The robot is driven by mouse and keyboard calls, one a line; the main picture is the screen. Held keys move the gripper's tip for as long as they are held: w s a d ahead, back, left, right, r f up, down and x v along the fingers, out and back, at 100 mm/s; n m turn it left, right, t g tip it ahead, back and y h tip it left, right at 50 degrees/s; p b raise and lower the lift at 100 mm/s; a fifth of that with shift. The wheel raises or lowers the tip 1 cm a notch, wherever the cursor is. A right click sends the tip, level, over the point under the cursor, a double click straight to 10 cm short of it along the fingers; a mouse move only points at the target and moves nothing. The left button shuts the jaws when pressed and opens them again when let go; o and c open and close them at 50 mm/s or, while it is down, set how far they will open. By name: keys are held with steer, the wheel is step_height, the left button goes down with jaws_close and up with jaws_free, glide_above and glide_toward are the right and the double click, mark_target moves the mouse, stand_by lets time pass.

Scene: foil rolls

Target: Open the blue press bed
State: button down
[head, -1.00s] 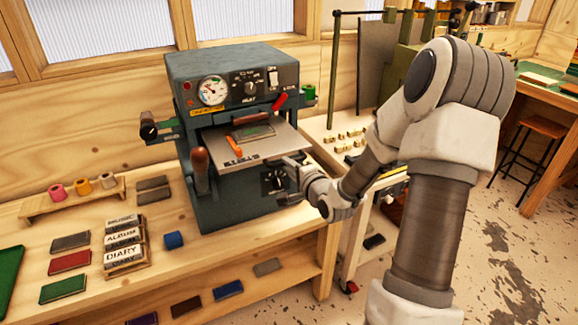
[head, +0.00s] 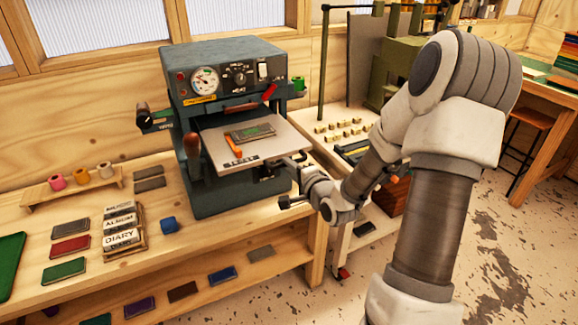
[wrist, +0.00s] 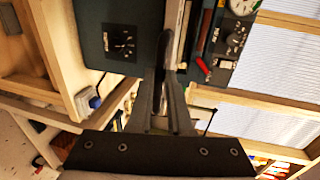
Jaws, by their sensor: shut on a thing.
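The blue-grey press (head: 235,75) stands on the wooden bench. Its pale metal bed (head: 282,140) sticks out of the front opening towards the right, level. A dark plate with a green patch (head: 250,132) and an orange piece (head: 234,148) lie on the bed. My gripper (head: 297,160) is at the bed's front right edge, below its top. In the wrist view my gripper (wrist: 167,70) is shut on a dark bar-like part at the bed's front, seemingly its handle. The exact contact is hidden between the fingers. The press's lower front panel (wrist: 118,42) also shows there.
A brown-handled lever (head: 192,150) stands at the press's left. A side table with small brass blocks (head: 345,128) stands right of the press. Floor is open in front.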

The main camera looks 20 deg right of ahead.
steer(key=c, duration=0.8)
jaws_free()
steer(key=shift+c, duration=0.2)
steer(key=p+v, duration=1.2)
stand_by(0.4)
